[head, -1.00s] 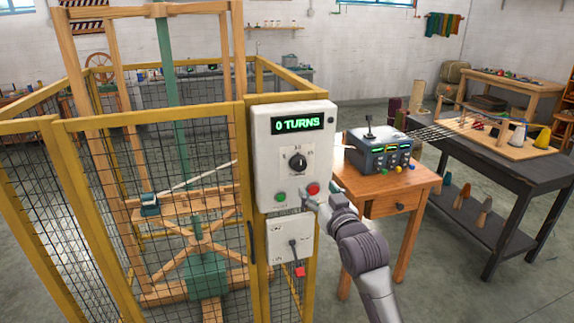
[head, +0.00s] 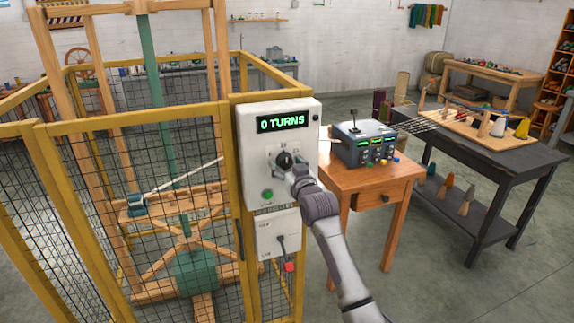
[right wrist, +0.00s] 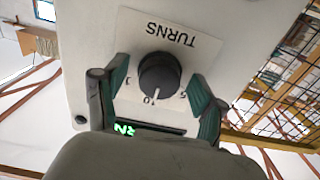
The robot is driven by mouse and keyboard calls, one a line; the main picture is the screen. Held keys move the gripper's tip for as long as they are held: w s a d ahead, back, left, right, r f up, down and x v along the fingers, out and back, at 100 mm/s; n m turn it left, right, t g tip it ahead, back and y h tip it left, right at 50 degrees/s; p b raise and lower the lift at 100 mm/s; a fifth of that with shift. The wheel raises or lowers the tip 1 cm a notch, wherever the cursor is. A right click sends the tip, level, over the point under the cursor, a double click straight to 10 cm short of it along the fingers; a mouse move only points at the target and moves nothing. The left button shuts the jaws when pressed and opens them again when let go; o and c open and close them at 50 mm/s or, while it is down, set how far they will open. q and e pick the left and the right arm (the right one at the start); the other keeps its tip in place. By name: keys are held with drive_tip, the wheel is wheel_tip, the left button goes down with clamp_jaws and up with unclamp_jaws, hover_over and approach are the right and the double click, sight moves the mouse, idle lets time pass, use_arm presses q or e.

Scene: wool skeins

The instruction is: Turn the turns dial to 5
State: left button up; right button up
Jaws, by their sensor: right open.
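The turns dial is a black round knob (head: 284,160) on a pale control box (head: 246,135) fixed to the yellow cage. In the right wrist view the knob (right wrist: 159,75) shows a white pointer line at its lower edge, near a mark that looks like 10. Marks 1 and 5 lie to either side. My right gripper (right wrist: 160,88) is open, its green-padded fingers on either side of the knob; contact cannot be told. In the head view the right gripper (head: 290,168) partly covers the dial. The display (head: 281,122) reads 0 TURNS. My left gripper is not in view.
A green button (head: 267,194) sits below the dial. A lower box (head: 268,232) with a red-ended lever hangs underneath. A wooden table (head: 350,182) with a grey control unit (head: 362,146) stands at right. The mesh cage (head: 130,190) closes off the left.

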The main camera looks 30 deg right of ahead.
drive_tip(key=shift+c, duration=0.3)
drive_tip(key=c, duration=1.1)
drive_tip(key=shift+o, duration=0.2)
drive_tip(key=shift+n, duration=0.4)
drive_tip(key=n+p, duration=0.1)
drive_tip(key=n, duration=0.1)
drive_tip(key=shift+r+n, duration=0.1)
drive_tip(key=shift+n, duration=0.2)
drive_tip(key=n+p, duration=0.1)
drive_tip(key=n, duration=0.2)
drive_tip(key=shift+n+p, duration=0.3)
drive_tip(key=shift+p, duration=0.05)
drive_tip(key=n+p, duration=0.1)
drive_tip(key=n, duration=0.2)
drive_tip(key=shift+d+n, duration=0.1)
drive_tip(key=shift+n, duration=0.2)
drive_tip(key=shift+n+p, duration=0.3)
drive_tip(key=shift+n, duration=1.4)
